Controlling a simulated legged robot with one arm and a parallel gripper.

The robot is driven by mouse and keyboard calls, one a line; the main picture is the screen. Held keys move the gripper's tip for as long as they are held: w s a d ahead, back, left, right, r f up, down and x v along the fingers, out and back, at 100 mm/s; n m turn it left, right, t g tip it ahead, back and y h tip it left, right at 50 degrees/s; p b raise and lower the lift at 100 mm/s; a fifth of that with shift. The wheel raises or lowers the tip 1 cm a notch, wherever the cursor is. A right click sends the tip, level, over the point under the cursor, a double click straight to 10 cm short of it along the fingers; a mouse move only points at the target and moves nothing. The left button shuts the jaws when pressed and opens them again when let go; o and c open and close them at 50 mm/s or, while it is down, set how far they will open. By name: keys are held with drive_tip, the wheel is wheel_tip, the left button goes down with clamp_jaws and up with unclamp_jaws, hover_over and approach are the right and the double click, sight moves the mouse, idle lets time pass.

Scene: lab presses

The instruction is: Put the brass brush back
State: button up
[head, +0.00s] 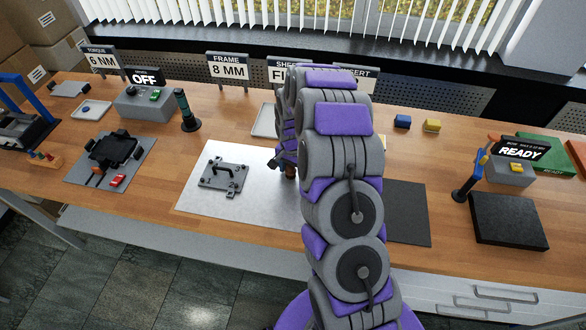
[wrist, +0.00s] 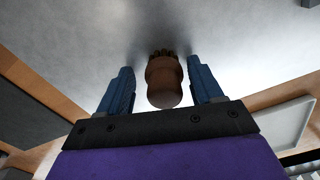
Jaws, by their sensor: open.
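The brass brush, a brown piece with a rounded end and what look like short bristles at its far end, shows in the wrist view (wrist: 163,88). It stands between the two blue fingers of my gripper (wrist: 159,68). The fingers are open, with a gap on each side of the brush. In the head view my gripper (head: 283,160) is over the right part of the pale metal sheet (head: 215,222), largely hidden by my arm. A small brown part of the brush (head: 290,172) shows below it.
A pale tray (head: 265,121) is behind. A dark mat (head: 408,215) and a black block (head: 507,220) are at right. A green-topped post (head: 186,112) and signs stand at the back.

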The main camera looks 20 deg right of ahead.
drive_tip(key=shift+a+r, duration=0.25)
drive_tip(key=shift+r, duration=0.1)
drive_tip(key=r+p, duration=0.2)
drive_tip(key=r, duration=0.9)
drive_tip(key=shift+d+r, duration=0.15)
drive_tip(key=shift+d, duration=0.05)
drive_tip(key=s+a+r+n+g, duration=0.1)
drive_tip(key=s+a+r+n, duration=0.35)
drive_tip(key=s+r, duration=0.5)
drive_tip(key=s+a+r+n, duration=0.3)
drive_tip(key=s+a+r, duration=0.25)
drive_tip(key=s, duration=0.75)
drive_tip(key=s+a+r+n, duration=0.1)
drive_tip(key=s+n, duration=0.2)
drive_tip(key=s, duration=1.3)
drive_tip(key=shift+s+r+g, duration=0.15)
drive_tip(key=shift+r+g, duration=0.15)
drive_tip(key=shift+g, duration=0.1)
